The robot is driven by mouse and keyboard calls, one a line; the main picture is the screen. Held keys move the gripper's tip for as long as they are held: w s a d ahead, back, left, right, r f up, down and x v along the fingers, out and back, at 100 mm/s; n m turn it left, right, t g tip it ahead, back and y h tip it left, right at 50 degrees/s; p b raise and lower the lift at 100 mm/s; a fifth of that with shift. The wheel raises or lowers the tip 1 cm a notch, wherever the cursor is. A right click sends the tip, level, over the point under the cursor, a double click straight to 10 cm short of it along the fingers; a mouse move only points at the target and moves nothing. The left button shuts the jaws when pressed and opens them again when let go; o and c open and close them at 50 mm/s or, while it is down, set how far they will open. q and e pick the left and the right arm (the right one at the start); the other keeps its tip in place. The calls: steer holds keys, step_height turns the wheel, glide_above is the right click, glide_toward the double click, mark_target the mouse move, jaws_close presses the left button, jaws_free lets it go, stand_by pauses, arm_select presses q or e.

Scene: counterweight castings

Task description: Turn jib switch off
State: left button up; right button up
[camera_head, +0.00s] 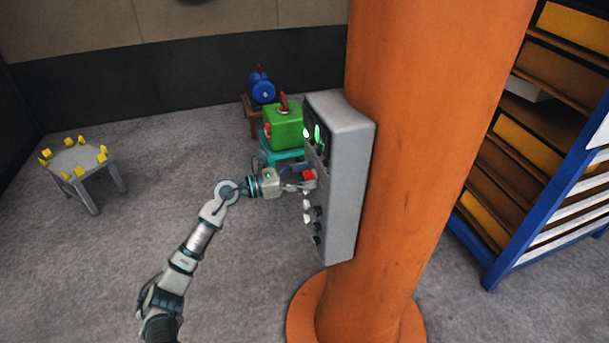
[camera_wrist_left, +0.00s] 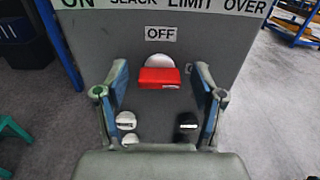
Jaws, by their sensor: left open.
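The jib switch has a red handle (camera_wrist_left: 160,78) on a round white base on the front of a grey control box (camera_head: 345,150). In the wrist view an OFF label (camera_wrist_left: 161,35) sits above the switch, and a small label to its right is partly hidden by a finger. The red handle also shows in the head view (camera_head: 309,175). My left gripper (camera_head: 298,186) is at the box front. In the wrist view its two fingers (camera_wrist_left: 161,85) are open, one on each side of the red handle, with gaps visible. My right gripper is not in view.
The box is fixed to a thick orange column (camera_head: 430,130). Two green lamps (camera_head: 317,132) glow above the switch, and several knobs (camera_head: 307,208) sit below it. A green machine (camera_head: 284,128) stands behind. A blue shelf rack (camera_head: 545,185) is at right. Floor at left is clear around a grey stool (camera_head: 78,160).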

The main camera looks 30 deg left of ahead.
arm_select(q)
steer(key=shift+a+f, duration=0.15)
steer(key=shift+a, duration=0.25)
steer(key=c, duration=1.1)
steer(key=shift+s+d+r, duration=0.15)
steer(key=shift+r, duration=0.05)
steer(key=shift+c, duration=0.2)
